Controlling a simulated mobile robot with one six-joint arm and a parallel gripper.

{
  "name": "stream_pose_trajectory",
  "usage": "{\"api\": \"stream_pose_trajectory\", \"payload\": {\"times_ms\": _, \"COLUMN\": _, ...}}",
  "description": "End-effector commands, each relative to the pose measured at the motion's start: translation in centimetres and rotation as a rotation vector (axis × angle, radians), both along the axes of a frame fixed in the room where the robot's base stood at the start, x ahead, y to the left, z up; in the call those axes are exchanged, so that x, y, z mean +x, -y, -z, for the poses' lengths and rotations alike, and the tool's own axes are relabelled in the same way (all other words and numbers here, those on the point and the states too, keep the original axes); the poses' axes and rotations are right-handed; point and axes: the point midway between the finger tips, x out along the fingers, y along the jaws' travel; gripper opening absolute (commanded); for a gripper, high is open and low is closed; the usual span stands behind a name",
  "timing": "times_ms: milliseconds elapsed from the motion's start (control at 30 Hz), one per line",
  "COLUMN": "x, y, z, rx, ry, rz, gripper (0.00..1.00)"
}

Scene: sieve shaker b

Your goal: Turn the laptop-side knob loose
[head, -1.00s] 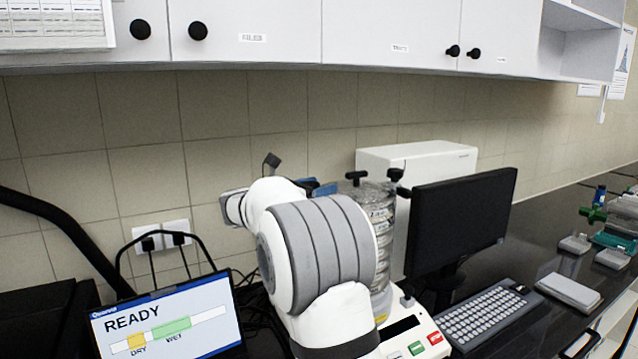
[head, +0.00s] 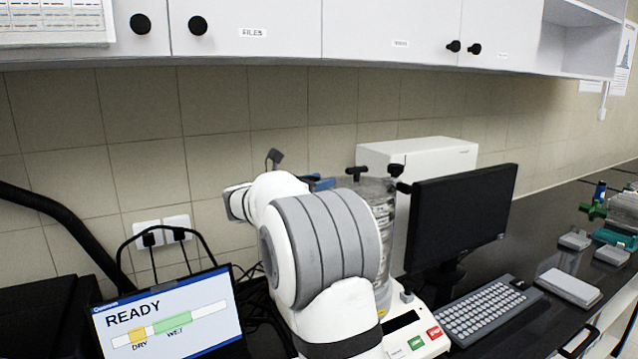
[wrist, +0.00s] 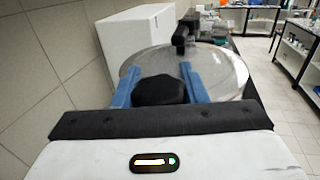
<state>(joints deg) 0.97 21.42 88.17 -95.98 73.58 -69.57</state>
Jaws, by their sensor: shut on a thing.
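The sieve shaker stands behind my arm in the head view, with a clear round lid (wrist: 225,72) on its sieve stack (head: 385,240). In the wrist view, my gripper (wrist: 157,72) has its two blue fingers on either side of a black knob (wrist: 160,91) at the near edge of the lid. It is shut on this laptop-side knob. A second black knob (wrist: 181,38) shows at the lid's far side. The laptop (head: 170,320) reads READY.
A black monitor (head: 460,222) stands close to the right of the stack, with a keyboard (head: 485,310) in front. A white box (head: 430,155) stands behind, near the tiled wall. Cabinets (head: 390,30) hang above. Cables lie between the laptop and my arm.

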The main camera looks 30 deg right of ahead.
Motion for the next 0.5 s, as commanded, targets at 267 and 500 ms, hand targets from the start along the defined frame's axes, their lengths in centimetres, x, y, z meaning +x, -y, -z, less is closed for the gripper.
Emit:
{"api": "stream_pose_trajectory", "payload": {"times_ms": 267, "x": 0.15, "y": -0.05, "z": -0.03, "rx": -0.001, "ry": 0.001, "rz": -0.078, "gripper": 0.15}}
{"api": "stream_pose_trajectory", "payload": {"times_ms": 500, "x": 0.16, "y": -0.04, "z": -0.03, "rx": -0.001, "ry": 0.0, "rz": -0.077, "gripper": 0.43}}
